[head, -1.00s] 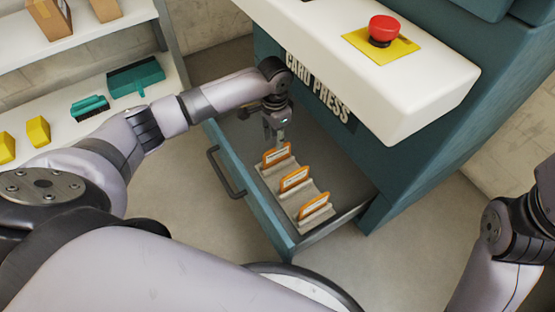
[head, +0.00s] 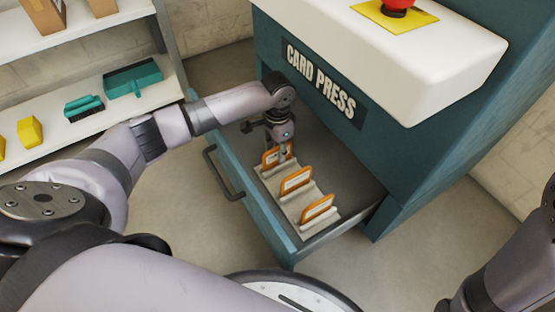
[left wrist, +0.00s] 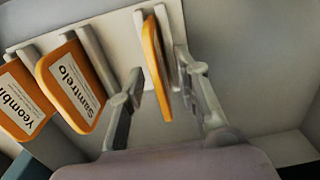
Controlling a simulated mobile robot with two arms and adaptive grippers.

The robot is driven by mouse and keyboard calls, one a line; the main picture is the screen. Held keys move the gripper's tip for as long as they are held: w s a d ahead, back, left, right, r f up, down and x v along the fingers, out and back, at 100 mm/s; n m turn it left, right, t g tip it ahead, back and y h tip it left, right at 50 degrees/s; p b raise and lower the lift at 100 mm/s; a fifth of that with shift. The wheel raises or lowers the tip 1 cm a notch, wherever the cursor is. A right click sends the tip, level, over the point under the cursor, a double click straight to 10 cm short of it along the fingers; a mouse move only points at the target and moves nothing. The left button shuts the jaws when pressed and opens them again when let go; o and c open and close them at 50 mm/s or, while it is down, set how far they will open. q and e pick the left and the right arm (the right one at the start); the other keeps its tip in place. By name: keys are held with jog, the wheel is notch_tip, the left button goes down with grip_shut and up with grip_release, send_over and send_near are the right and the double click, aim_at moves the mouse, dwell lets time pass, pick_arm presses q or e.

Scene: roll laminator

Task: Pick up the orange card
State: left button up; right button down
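Three orange-framed cards with white labels stand upright in a slotted rack (head: 290,208) inside the open drawer. My left gripper (head: 283,152) is down at the far card (head: 270,158) and partly hides it. In the left wrist view this card (left wrist: 155,65) stands edge-on between the two fingers (left wrist: 160,75). The middle card (head: 296,180), labelled "Samtrelo" (left wrist: 75,85), and the near card (head: 318,208), labelled "Yeombi…" (left wrist: 18,100), stand free. My right gripper is out of view.
The drawer (head: 262,210) with its dark handle (head: 222,175) extends from the teal card press (head: 325,85). A white ledge (head: 440,60) with a red button (head: 398,5) overhangs it. Shelves (head: 100,115) stand at left. There is free drawer floor right of the rack.

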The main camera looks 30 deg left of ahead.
pick_arm(q)
jog(key=shift+c, duration=0.2)
grip_shut()
jog(key=shift+r, duration=0.1)
dwell(0.5)
